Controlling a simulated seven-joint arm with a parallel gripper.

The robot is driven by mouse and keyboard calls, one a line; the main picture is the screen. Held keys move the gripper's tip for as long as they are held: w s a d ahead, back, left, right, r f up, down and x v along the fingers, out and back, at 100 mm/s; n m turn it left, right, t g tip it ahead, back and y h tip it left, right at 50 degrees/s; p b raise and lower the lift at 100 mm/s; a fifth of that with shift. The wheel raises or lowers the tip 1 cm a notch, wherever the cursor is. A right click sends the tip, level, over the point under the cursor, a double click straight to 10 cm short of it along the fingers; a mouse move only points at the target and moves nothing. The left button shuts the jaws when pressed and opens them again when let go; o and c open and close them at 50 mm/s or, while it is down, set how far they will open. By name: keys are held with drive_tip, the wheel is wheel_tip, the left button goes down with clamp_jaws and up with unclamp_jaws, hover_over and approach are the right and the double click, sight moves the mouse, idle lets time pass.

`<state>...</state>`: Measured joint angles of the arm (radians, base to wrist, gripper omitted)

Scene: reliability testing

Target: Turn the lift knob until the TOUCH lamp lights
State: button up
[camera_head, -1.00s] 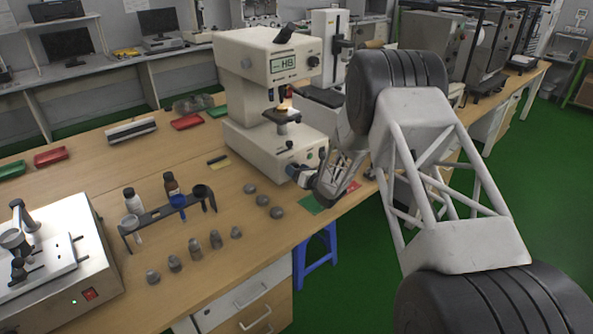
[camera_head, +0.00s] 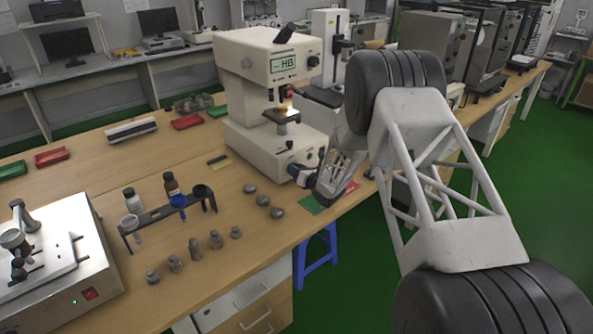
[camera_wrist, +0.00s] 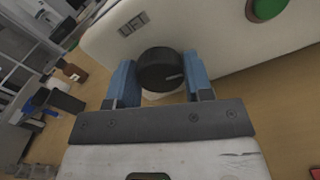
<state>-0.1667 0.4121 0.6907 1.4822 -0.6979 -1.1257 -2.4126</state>
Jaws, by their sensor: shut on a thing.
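The cream hardness tester (camera_head: 267,95) stands on the bench, its display reading HB. Its small stage (camera_head: 283,115) sits under the head, with a warm glow just above it. The lift knob (camera_wrist: 160,69) is round and black with a white pointer line pointing right, on the tester's front panel below a LIFT label (camera_wrist: 133,24). My gripper (camera_wrist: 161,78) has its blue fingers shut on the knob, one on each side. In the head view my gripper (camera_head: 301,174) is at the tester's lower front and hides the knob. I cannot make out the TOUCH lamp.
A green button (camera_wrist: 266,7) is on the panel right of the knob. Several grey metal samples (camera_head: 263,200) lie on the bench in front of the tester. A rack with bottles (camera_head: 168,212) and a polishing machine (camera_head: 50,265) stand to the left.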

drive_tip(key=m, duration=1.3)
drive_tip(key=shift+d+f+m, duration=0.1)
drive_tip(key=shift+m, duration=2.5)
drive_tip(key=shift+f, duration=0.1)
drive_tip(key=o, duration=0.9)
drive_tip(key=shift+o, duration=0.2)
